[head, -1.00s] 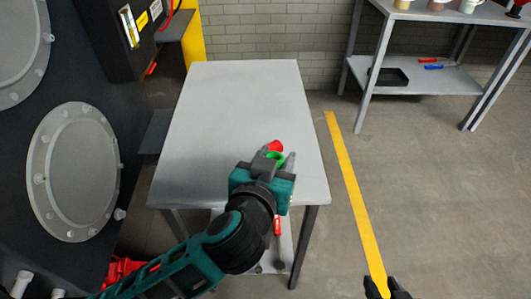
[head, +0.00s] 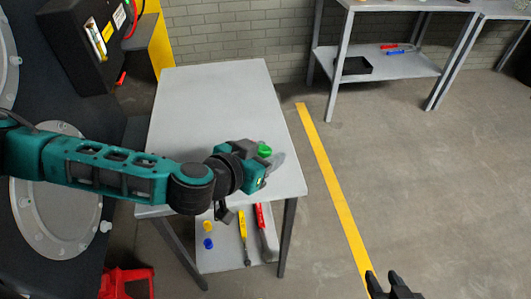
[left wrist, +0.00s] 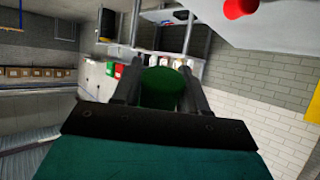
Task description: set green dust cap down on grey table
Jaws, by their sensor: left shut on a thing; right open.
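The green dust cap (head: 264,150) is held between the fingers of my left gripper (head: 273,160), over the near right part of the grey table (head: 195,105). In the left wrist view the green cap (left wrist: 162,88) sits between the two dark fingers. I cannot tell whether the cap touches the tabletop. My right gripper (head: 394,285) is open and empty at the bottom edge of the head view, over the floor right of the table.
A red piece (left wrist: 238,8) shows against a pale surface in the left wrist view. The lower shelf (head: 222,255) holds yellow and blue caps and long-handled tools. The dark chassis (head: 70,80) stands left. The tabletop's far part is clear.

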